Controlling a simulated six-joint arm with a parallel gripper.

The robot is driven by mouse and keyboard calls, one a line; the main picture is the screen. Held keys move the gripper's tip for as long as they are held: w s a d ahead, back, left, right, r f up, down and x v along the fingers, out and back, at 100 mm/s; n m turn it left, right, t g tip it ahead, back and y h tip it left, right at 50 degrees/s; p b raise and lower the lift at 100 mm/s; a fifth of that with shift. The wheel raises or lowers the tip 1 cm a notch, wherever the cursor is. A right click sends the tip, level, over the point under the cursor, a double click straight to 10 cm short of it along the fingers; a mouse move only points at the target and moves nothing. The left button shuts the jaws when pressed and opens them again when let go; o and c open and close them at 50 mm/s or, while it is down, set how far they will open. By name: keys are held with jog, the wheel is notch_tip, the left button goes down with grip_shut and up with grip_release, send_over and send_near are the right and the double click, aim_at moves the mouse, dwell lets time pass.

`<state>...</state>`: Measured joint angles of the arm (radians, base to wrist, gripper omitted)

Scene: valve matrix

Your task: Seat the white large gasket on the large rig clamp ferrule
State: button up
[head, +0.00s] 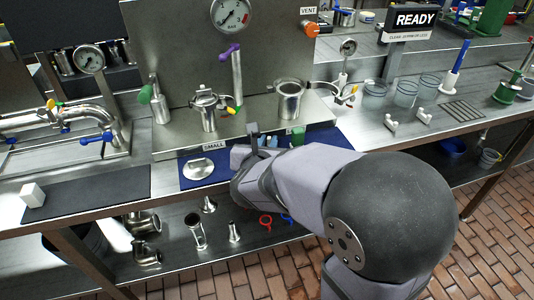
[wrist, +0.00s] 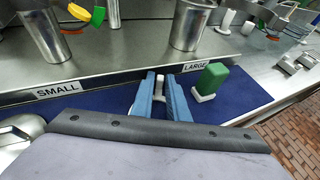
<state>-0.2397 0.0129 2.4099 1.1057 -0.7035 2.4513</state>
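My gripper (wrist: 160,80) reaches down over the blue mat (wrist: 105,98) in front of the rig, its two blue fingers a small gap apart. A small white piece (wrist: 160,84), possibly the white gasket, shows between the fingertips. The fingers hide most of it, and I cannot tell whether they press on it. In the head view my gripper (head: 268,141) is small and partly behind my arm. The large metal ferrule cup (wrist: 191,25) stands behind the LARGE label, above and right of the fingertips. It also shows in the head view (head: 289,103), apart from my gripper.
A green block with a white base (wrist: 210,80) stands on the mat just right of the fingers. The small cup (head: 208,115) is left of the large one, with its clamp. A round metal piece (head: 198,169) lies on the mat's left. The bench front edge is close.

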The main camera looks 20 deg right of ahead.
grip_shut()
jog(key=shift+r, duration=0.15)
notch_tip(320, 180, up, 38)
jog(key=r+p, duration=0.1)
jog(key=p, duration=2)
jog(key=shift+w+d+f+n+t+y+b, duration=0.25)
jog(key=shift+w+d+f+n+y+b, duration=0.65)
jog(key=shift+w+d+f+b, duration=1.85)
jog(key=shift+w+d+f+n+t+y+b, duration=0.2)
jog(key=shift+w+d+f+n+y+b, duration=0.5)
jog(key=shift+w+f, duration=2.4)
jog(key=shift+w+d+f+n+t+y+b, duration=0.25)
jog(key=shift+w+d+f+n+y+b, duration=0.9)
jog(key=shift+f, duration=3.6)
